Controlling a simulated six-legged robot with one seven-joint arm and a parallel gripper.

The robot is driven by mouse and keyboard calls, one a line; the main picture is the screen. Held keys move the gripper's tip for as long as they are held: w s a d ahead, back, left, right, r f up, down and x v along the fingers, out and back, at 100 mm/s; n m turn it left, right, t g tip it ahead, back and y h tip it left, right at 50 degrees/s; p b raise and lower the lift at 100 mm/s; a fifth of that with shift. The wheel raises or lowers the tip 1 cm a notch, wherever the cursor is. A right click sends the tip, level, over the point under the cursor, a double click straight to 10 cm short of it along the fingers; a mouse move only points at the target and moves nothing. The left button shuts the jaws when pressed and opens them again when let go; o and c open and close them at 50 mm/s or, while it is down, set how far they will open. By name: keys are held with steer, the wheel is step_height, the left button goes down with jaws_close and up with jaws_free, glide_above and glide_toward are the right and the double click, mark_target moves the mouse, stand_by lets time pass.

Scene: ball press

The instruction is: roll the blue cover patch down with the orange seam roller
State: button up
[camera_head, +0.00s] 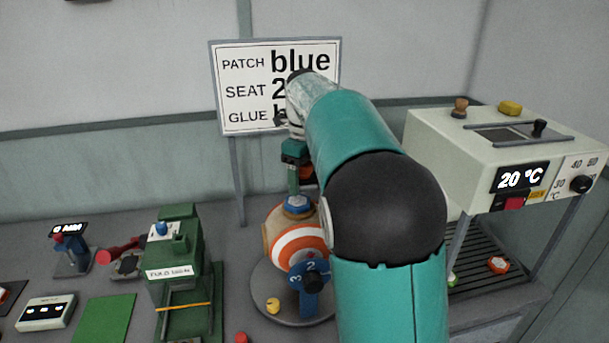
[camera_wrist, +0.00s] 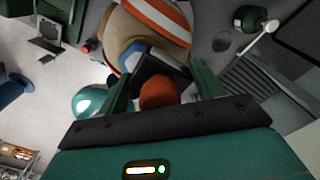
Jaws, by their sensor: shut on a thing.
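The ball (camera_head: 275,238), tan and white with an orange stripe, sits on a round grey base with a blue dial numbered 2 and 3. The blue cover patch (camera_head: 297,203) lies on top of the ball; it also shows in the wrist view (camera_wrist: 132,57), partly covered by a dark part. My gripper (camera_head: 293,172) points down just above the patch. In the wrist view, its green fingers (camera_wrist: 163,88) are shut on the orange seam roller (camera_wrist: 158,94). I cannot tell whether the roller touches the patch. My arm hides the ball's right side.
A sign (camera_head: 245,90) behind reads PATCH blue; my arm partly covers the lower lines. A beige heater box (camera_head: 470,150) showing 20 °C stands right above a slatted rack (camera_head: 480,255). A green press (camera_head: 178,265) stands left. A small yellow piece (camera_head: 272,305) lies on the round base.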

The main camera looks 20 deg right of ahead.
mark_target(291, 206)
steer(key=shift+f, duration=1)
stand_by(0.4)
steer(key=shift+a, duration=0.1)
steer(key=shift+s+a+f, duration=0.1)
steer(key=shift+s+a, duration=0.45)
steer(key=shift+a, duration=0.25)
steer(key=shift+s+a+r, duration=0.1)
steer(key=shift+s+a, duration=0.4)
steer(key=shift+a, duration=0.25)
steer(key=shift+s+a+f, duration=0.1)
steer(key=shift+s+a, duration=0.45)
steer(key=shift+a, duration=0.25)
steer(key=shift+w+d, duration=0.1)
steer(key=shift+d, duration=0.05)
steer(key=shift+w+d, duration=0.4)
steer(key=shift+d, duration=0.2)
steer(key=shift+w+d, duration=0.35)
steer(key=shift+d, duration=0.2)
steer(key=shift+w+d, duration=0.4)
steer(key=shift+d, duration=0.2)
steer(key=shift+w+d, duration=0.4)
steer(key=shift+d, duration=0.2)
